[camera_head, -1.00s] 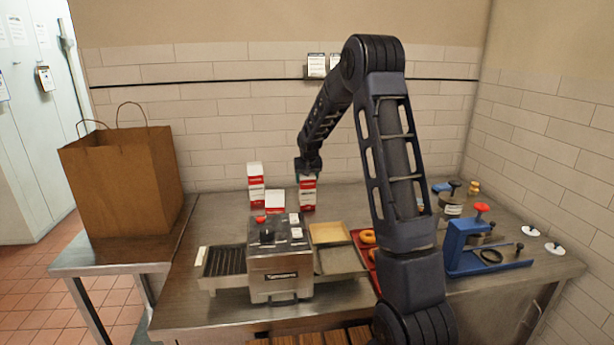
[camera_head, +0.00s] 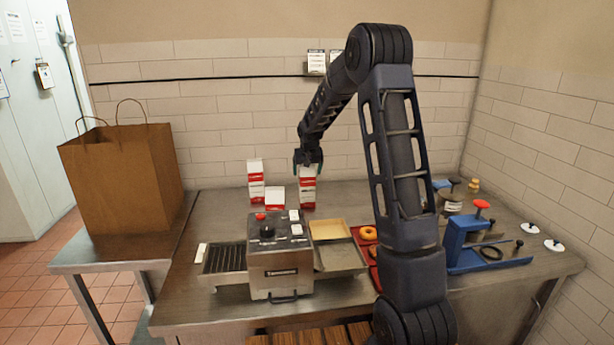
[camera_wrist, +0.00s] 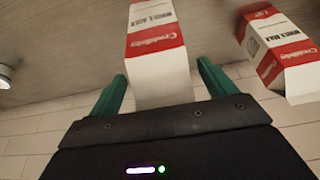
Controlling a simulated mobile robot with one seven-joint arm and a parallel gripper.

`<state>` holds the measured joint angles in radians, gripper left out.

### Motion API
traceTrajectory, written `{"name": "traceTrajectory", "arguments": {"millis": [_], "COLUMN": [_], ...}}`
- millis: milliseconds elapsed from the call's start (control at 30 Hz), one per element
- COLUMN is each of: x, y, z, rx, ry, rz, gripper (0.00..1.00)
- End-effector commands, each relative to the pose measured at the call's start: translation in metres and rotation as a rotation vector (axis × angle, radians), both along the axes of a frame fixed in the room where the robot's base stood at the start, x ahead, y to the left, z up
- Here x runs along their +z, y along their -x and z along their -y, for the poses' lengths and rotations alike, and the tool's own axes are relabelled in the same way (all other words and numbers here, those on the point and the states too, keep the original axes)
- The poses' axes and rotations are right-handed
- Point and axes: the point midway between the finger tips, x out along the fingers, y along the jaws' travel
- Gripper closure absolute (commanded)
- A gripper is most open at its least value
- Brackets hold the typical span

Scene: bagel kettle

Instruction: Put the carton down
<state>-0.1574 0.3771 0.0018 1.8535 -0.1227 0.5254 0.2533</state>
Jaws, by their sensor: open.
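A red and white carton (camera_head: 308,190) stands upright on the steel table near the back wall, and it also shows in the wrist view (camera_wrist: 155,50). My gripper (camera_head: 308,162) is right above the carton's top. In the wrist view my gripper (camera_wrist: 160,90) has its two green fingers apart, one on each side of the carton's near end, with gaps visible. A second carton (camera_head: 256,182) stands to the left; a shorter red and white one (camera_head: 275,200) is between them. Another carton shows at the right of the wrist view (camera_wrist: 278,50).
A steel machine (camera_head: 280,258) stands on the table (camera_head: 200,310) in front of the cartons. A tan tray (camera_head: 328,229), a red tray with bagels and a blue press (camera_head: 470,245) lie right. A paper bag (camera_head: 122,180) stands on the left table.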

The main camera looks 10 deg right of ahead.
Motion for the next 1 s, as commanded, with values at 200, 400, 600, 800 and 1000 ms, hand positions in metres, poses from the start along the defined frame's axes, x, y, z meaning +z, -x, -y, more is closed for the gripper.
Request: {"name": "traceTrajectory", "arguments": {"millis": [200, 400, 600, 800, 1000], "x": [0.042, 0.069, 0.082, 0.105, 0.139], "y": [0.017, 0.028, 0.035, 0.063, 0.125], "z": [0.0, 0.0, 0.0, 0.012, 0.035], "rx": [0.0, 0.0, 0.0, -0.004, -0.007], "ry": [-0.001, -0.001, 0.0, 0.001, 0.003], "rz": [0.002, 0.002, 0.0, 0.003, 0.005], "gripper": [0.17, 0.17, 0.17, 0.17, 0.17]}}
